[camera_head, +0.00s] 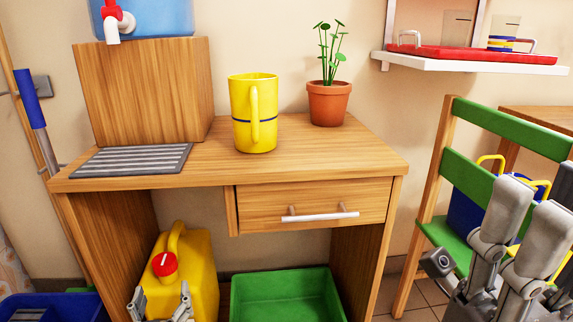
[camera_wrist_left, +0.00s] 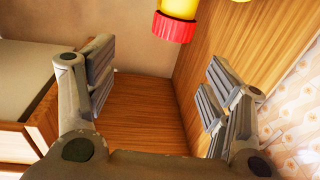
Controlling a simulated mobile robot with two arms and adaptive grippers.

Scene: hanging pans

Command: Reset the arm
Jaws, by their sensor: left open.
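My left gripper (camera_head: 161,298) is low in the head view, in front of the yellow jerrycan (camera_head: 203,275) with a red cap (camera_head: 164,265). Its two fingers are spread apart with nothing between them. In the left wrist view the open fingers (camera_wrist_left: 158,85) stand on either side of bare wood, and the red cap (camera_wrist_left: 173,27) and yellow neck show beyond them at the top. My right arm's grey parts (camera_head: 505,235) stand at the right edge of the head view, in front of the green chair. I cannot tell the state of its jaws.
The wooden desk (camera_head: 330,150) bears a yellow mug (camera_head: 253,120), a potted plant (camera_head: 328,100) and a striped drain mat (camera_head: 133,159). Its drawer (camera_head: 310,205) is shut. A green crate (camera_head: 285,295) is beneath the desk. A green chair (camera_head: 450,170) holds a blue basket (camera_head: 470,205).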

